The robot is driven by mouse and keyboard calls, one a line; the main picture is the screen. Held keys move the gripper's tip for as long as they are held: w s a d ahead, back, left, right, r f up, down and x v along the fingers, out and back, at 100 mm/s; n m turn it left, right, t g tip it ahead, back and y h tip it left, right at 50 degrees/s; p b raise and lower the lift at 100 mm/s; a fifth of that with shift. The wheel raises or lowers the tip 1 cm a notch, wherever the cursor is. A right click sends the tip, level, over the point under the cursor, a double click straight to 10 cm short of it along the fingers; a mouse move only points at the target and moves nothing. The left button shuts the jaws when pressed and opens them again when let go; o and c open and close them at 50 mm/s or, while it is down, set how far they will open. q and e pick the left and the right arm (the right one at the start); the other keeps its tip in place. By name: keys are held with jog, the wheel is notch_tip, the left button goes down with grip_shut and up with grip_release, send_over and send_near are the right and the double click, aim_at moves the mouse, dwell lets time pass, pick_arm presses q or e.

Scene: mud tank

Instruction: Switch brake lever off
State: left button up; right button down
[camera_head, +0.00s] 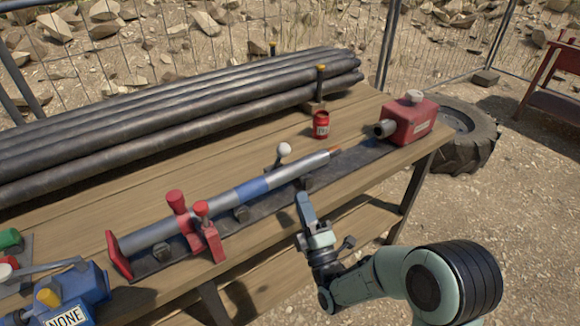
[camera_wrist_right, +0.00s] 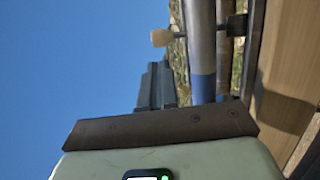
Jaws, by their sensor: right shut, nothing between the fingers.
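A short lever with a white ball knob (camera_head: 284,150) stands up behind the grey and blue tube (camera_head: 250,190) on the bench. No label shows which lever is the brake lever. A pale knob on a stalk (camera_wrist_right: 161,38) beside the tube (camera_wrist_right: 202,50) in the right wrist view looks like the same lever. My right gripper (camera_head: 303,200) is in front of the tube's right half, at the bench's front edge, apart from the knob. Its fingers (camera_wrist_right: 157,82) are together and empty. My left gripper is not in view.
Two red-knobbed clamp levers (camera_head: 190,215) stand at the tube's left half. A red unit (camera_head: 408,120) and a red can (camera_head: 321,124) are to the right. Dark pipes (camera_head: 170,120) lie along the back. A blue box marked NONE (camera_head: 66,300) is at lower left.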

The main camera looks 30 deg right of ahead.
aim_at(281, 150)
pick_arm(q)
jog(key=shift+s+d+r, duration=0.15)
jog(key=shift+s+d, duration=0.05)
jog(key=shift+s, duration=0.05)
pick_arm(e)
jog(key=x, duration=0.9)
jog(key=shift+w, duration=0.2)
jog(key=shift+r, duration=0.15)
